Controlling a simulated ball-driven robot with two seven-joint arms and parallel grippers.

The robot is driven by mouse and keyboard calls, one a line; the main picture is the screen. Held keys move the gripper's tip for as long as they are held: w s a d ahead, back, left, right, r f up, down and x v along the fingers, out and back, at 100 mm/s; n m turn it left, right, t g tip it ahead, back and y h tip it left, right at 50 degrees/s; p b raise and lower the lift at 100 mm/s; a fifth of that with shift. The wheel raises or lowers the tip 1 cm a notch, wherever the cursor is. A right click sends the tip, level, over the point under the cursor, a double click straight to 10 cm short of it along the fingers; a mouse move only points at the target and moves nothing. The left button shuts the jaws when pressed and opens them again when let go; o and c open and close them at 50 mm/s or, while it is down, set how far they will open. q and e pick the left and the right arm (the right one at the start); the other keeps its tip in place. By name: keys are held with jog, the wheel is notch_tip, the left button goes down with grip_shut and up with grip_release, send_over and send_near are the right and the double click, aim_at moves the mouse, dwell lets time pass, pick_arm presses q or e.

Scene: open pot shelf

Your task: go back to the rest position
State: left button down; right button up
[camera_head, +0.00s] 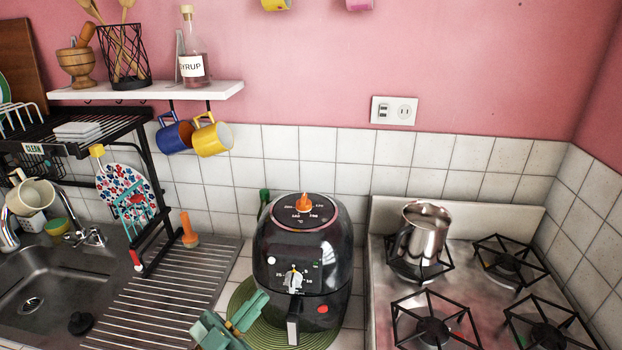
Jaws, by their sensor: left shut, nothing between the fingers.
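My left gripper (243,314) is teal and shows at the bottom edge, left of centre. It is shut and empty. It stands in front of the black air fryer (275,262), overlapping the green round mat (237,299) in the picture. I cannot tell whether it touches the mat. My right gripper is not in view.
The air fryer's handle (293,322) juts forward beside my gripper. A metal pot (427,235) stands on the stove (383,300) at the right. At the left are a sink (50,290), a ridged drainboard (165,300) and a black dish rack (150,190). Mugs hang under the white shelf (150,92).

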pick_arm(q)
jog(key=s+a+f+n+g+y, duration=0.3)
jog(key=a+f+y, duration=0.3)
jog(key=y, duration=0.6)
jog(key=s+a+f+g+y, duration=0.4)
jog(key=s+a+g+y, duration=0.4)
jog(key=s, duration=0.4)
jog(key=s+d+f+g+h+b, duration=0.1)
jog(key=s+f+g+h+b, duration=0.1)
jog(key=f, duration=1.2)
jog(key=s+d+f+g+h+b, duration=0.1)
jog(key=s+d+f+b, duration=0.15)
jog(key=f, duration=1.25)
jog(key=s+f+n+g+h+b, duration=0.2)
jog(key=s+f+b, duration=0.3)
jog(key=s+f, duration=1.4)
notch_tip(320, 180, down, 3)
jog(key=shift+s+a+f+n+g, duration=0.2)
jog(key=shift+a+n+g, duration=0.1)
jog(key=shift+n+g, duration=0.35)
